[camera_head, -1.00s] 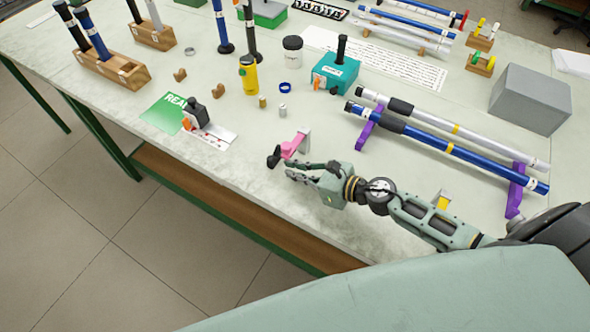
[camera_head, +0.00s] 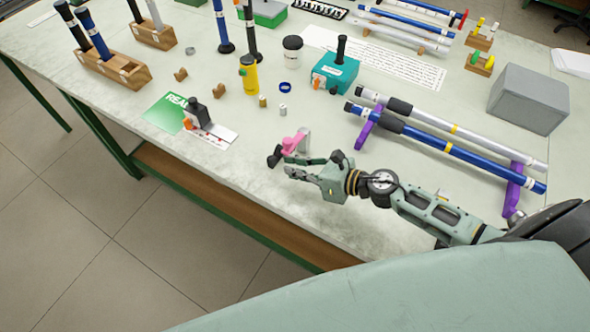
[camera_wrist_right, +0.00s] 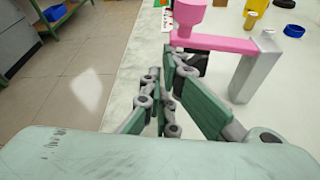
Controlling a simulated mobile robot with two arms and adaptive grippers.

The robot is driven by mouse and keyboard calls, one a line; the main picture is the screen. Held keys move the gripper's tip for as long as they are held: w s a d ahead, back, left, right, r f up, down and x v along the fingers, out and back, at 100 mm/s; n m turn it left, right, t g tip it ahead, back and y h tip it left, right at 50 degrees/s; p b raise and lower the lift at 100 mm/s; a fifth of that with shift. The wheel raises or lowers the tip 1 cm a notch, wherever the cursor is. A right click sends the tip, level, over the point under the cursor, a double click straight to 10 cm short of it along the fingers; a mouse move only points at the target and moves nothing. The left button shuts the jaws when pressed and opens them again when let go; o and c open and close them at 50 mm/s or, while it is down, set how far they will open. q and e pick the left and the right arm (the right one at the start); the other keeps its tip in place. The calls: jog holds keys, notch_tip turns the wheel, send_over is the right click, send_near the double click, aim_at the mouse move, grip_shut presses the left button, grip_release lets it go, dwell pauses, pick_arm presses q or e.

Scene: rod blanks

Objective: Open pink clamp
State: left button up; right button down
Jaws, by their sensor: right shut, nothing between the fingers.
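The pink clamp (camera_head: 293,143) stands near the table's front edge, with a pink arm, a grey post and a dark knob in front. In the right wrist view its pink bar (camera_wrist_right: 220,43) runs level from a pink knob to the grey post (camera_wrist_right: 255,70). My right gripper (camera_head: 286,166) is beside the clamp on its near side. Its fingers (camera_wrist_right: 168,75) are shut and empty, just in front of the clamp's bar; whether they touch it I cannot tell. Part of the clamp's lower side is hidden behind the fingers. My left gripper is not in view.
Two long rods, one blue (camera_head: 425,142) and one silver, lie on purple stands to the right. A black stamp-like device (camera_head: 197,112) sits left of the clamp. A teal box (camera_head: 335,73), a yellow bottle (camera_head: 249,75) and small rings stand behind. The front edge is close.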

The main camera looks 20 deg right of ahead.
jog(key=w+d+r+m+y+b, duration=0.3)
jog(key=r+m, duration=0.3)
jog(key=m, duration=0.2)
jog(key=w+d+r+m+y+b, duration=0.3)
jog(key=w+d+r+m+b, duration=0.1)
jog(key=d+r+m, duration=0.2)
jog(key=shift+r+m, duration=0.6)
jog(key=shift+m, duration=0.4)
dwell(0.4)
